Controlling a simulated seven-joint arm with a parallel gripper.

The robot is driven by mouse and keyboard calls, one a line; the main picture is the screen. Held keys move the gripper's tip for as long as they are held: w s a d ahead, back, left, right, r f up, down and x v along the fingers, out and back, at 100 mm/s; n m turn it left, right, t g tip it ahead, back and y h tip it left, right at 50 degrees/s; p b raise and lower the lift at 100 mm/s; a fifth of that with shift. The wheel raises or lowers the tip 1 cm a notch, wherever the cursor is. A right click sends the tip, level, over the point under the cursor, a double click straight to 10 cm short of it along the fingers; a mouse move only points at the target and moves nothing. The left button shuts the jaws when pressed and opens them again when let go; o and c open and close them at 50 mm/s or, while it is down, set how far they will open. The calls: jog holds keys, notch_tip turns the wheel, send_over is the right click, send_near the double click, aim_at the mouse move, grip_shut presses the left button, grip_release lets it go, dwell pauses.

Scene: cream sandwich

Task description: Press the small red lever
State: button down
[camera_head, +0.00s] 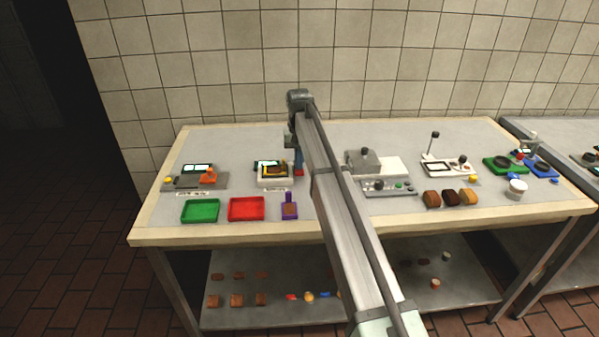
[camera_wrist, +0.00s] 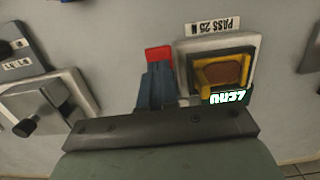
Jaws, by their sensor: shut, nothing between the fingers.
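The small red lever (camera_wrist: 159,53) shows in the wrist view as a red block just past my fingertips, beside a white press device (camera_wrist: 186,47). In the head view the red lever (camera_head: 299,172) is a small red patch at the foot of my blue fingers. My gripper (camera_wrist: 157,68) is shut and empty, its blue fingers side by side and pointing at the lever. In the head view my gripper (camera_head: 298,165) reaches down to the table beside the device. The fingers hide part of the lever; I cannot tell whether they touch it.
The device holds a yellow-and-black frame (camera_wrist: 242,70) around a brown piece (camera_wrist: 222,72), with a lit display (camera_wrist: 226,97). A green tray (camera_head: 200,211), a red tray (camera_head: 246,209) and a purple-handled tool (camera_head: 289,207) lie in front. A grey machine (camera_head: 364,160) stands right.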

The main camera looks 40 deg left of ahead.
jog(key=shift+f, duration=0.1)
dwell(0.3)
jog(key=shift+f, duration=1.4)
jog(key=shift+w+a+r, duration=0.3)
jog(key=shift+w+a, duration=0.25)
jog(key=shift+a, duration=0.05)
jog(key=shift+w+a+r, duration=0.3)
jog(key=shift+w+a, duration=0.25)
notch_tip(320, 180, up, 14)
jog(key=shift+w+a, duration=0.4)
jog(key=shift+f, duration=0.1)
